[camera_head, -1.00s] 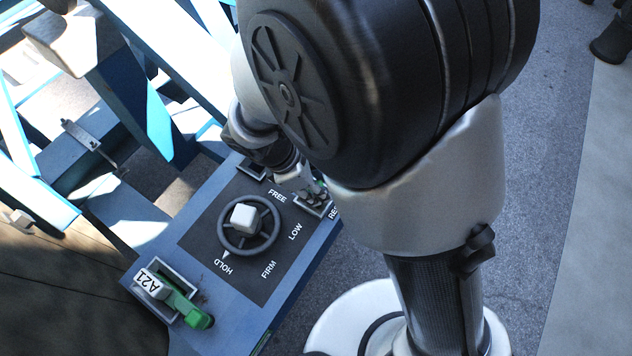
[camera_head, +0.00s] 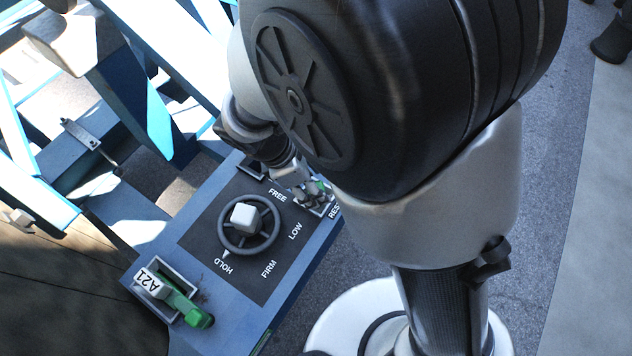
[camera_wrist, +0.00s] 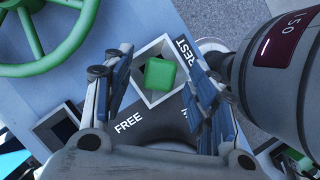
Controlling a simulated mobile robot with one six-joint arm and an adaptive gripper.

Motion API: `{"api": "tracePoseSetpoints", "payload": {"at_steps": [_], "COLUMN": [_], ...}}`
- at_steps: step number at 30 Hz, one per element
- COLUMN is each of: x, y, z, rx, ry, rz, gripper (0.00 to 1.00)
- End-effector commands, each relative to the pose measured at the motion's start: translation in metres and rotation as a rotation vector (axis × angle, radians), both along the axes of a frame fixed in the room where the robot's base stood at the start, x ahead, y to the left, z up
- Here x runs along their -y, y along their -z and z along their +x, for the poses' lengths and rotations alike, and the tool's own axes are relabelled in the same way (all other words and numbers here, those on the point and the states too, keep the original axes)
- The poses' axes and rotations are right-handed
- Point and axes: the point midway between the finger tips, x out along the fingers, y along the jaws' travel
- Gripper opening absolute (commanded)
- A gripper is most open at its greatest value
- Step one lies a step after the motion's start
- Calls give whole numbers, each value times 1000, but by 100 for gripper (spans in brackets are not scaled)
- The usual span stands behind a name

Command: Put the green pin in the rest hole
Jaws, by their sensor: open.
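The green pin (camera_wrist: 160,73) shows in the wrist view as a green block inside the pale square frame of the rest hole (camera_wrist: 167,46), beside the word REST. Dark gaps show around the block inside the frame; how deep it sits I cannot tell. My gripper (camera_wrist: 157,66) is open, with one finger on each side of the pin and apart from it. In the head view my gripper (camera_head: 308,188) is at the panel's far right corner, and it and my arm hide most of the pin and rest hole.
The blue panel (camera_head: 235,305) carries a dark handwheel (camera_head: 222,236) with a pale hub, ringed by FREE, LOW, FIRM and HOLD. A green lever (camera_head: 197,317) with an A21 tag sits in a frame at the near left. A green wheel (camera_wrist: 42,70) fills the wrist view's upper left.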

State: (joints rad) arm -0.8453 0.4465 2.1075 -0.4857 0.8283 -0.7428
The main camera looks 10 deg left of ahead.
Motion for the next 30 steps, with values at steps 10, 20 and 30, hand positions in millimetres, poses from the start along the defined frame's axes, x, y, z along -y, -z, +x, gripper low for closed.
{"api": "tracePoseSetpoints", "payload": {"at_steps": [10,20,30], "x": [-27,-37,-34], "y": [-68,-96,-96], "z": [-10,-15,-15], "rx": [4,0,2], "ry": [-2,-1,11], "rz": [4,1,6], "gripper": [53,53,53]}}
